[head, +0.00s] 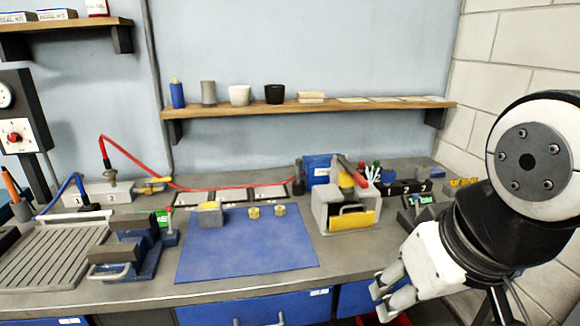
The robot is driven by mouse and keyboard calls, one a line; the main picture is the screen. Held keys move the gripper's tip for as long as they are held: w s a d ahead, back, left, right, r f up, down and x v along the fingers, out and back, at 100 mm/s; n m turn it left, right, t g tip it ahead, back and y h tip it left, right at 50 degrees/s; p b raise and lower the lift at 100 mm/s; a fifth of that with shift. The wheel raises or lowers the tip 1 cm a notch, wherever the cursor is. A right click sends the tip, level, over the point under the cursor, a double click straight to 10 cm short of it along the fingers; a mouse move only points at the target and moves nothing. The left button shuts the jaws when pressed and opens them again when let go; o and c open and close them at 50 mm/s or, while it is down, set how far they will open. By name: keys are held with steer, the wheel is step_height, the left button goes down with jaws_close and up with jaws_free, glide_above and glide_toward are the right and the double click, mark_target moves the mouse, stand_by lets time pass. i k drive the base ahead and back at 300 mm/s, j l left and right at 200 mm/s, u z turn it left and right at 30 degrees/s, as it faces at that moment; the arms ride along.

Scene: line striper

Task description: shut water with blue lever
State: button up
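My gripper (382,300) is at the lower right, in front of the bench's front edge. Its two pale fingers are apart, with nothing seen between them. A curved blue piece (68,187), which could be a hose or a lever, stands by a small numbered grey block (84,199) at the bench's left. I cannot tell which. A second grey block (112,192) beside it carries a fitting with a red hose (135,163). A small yellow handle (157,180) is just right of that block. My gripper is far from all of these.
A blue mat (245,255) with small yellow pieces lies mid-bench. A blue vise (130,248) and a ribbed tray (50,262) are left of it. A wooden shelf (330,106) with cups hangs above.

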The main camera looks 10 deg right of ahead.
mark_target(415, 197)
steer(key=z, duration=0.7)
steer(key=i+j, duration=0.15)
steer(key=i, duration=0.9)
steer(key=l+z, duration=0.05)
